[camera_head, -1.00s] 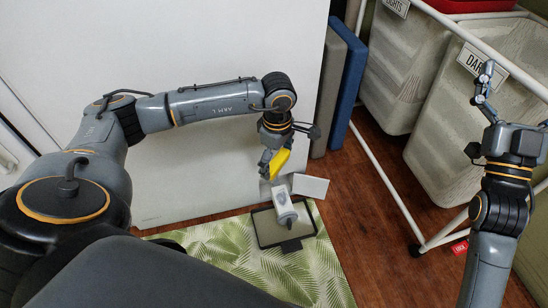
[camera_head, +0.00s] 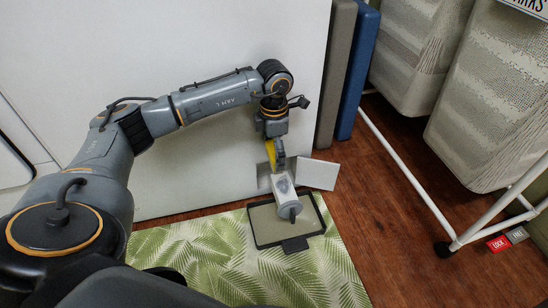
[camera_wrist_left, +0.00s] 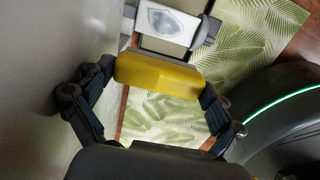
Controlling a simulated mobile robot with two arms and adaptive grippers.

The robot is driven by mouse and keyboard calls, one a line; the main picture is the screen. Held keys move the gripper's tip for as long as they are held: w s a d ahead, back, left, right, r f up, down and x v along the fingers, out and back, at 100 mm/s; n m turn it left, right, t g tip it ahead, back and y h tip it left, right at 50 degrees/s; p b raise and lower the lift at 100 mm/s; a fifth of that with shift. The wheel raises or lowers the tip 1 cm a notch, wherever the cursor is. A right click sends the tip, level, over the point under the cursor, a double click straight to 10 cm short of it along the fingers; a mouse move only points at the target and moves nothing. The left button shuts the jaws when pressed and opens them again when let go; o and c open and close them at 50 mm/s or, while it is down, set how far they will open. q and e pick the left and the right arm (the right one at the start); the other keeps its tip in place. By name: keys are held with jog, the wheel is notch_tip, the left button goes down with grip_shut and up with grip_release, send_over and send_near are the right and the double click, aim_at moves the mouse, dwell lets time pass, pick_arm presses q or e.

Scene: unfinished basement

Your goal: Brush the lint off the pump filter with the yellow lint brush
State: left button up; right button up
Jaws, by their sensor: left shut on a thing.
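My left gripper (camera_head: 275,147) is shut on the yellow lint brush (camera_head: 269,152), low in front of the white appliance. In the left wrist view the brush (camera_wrist_left: 160,76) lies crosswise between the fingers. The pump filter (camera_head: 284,190) is a pale piece with a grey knob at its front end, just below the brush. A grey lint patch (camera_head: 283,184) lies on its upper face and also shows in the left wrist view (camera_wrist_left: 166,21). I cannot tell whether the brush touches the filter. My right gripper is out of view.
A black-rimmed shallow tray (camera_head: 267,243) lies under the filter on a leaf-patterned mat (camera_head: 225,262). An open flap (camera_head: 318,174) stands beside the filter. A white-framed laundry cart (camera_head: 400,170) with woven bins stands at right; wood floor lies between.

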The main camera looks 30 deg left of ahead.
pick_arm(q)
jog(key=shift+f+b, duration=0.35)
jog(key=shift+f, duration=0.1)
notch_tip(320, 180, down, 6)
jog(key=b, duration=0.6)
